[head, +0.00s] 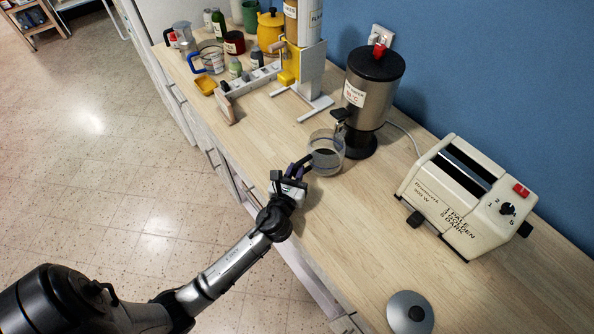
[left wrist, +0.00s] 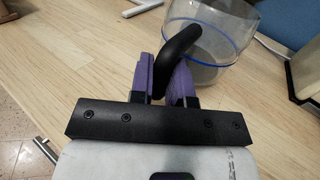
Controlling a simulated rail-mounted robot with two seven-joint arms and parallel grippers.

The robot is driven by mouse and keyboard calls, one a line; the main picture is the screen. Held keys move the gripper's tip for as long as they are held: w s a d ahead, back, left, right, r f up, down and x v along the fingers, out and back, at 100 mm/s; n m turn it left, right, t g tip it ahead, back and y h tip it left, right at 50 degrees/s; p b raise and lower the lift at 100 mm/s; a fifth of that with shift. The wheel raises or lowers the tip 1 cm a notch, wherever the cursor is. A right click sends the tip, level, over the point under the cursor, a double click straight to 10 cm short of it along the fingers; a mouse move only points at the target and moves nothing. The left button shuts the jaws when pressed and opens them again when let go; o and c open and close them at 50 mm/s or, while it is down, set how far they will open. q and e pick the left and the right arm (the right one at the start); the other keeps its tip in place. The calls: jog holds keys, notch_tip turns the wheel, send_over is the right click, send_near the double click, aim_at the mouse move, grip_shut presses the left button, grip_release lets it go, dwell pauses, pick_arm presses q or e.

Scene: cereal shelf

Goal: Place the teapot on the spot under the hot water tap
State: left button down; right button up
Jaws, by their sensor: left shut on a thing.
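The teapot (head: 326,153) is a clear glass vessel with a blue line around it and a black handle. My left gripper (head: 297,169) is shut on its handle, and in the left wrist view the purple fingers (left wrist: 165,80) sit either side of the black handle (left wrist: 181,42). The teapot (left wrist: 212,35) looks upright, in front of the hot water boiler (head: 373,88), a steel urn with a black lid. Its black tap (head: 341,116) is just above and behind the teapot in the picture. I cannot tell whether the teapot touches the counter. My right gripper is out of view.
A cream toaster (head: 465,197) stands right of the boiler. A grey lid with a black knob (head: 410,312) lies near the front. A white-and-yellow dispenser (head: 301,65), a spice rack (head: 250,80) and several jars stand left. The counter (head: 345,215) before the toaster is clear.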

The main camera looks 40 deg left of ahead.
pick_arm(q)
jog(key=shift+w+a+f+b, duration=0.3)
jog(key=shift+w, duration=0.35)
jog(key=shift+s+f, duration=0.1)
jog(key=shift+f, duration=0.3)
jog(key=c, duration=1.1)
grip_release()
jog(key=shift+f, duration=0.15)
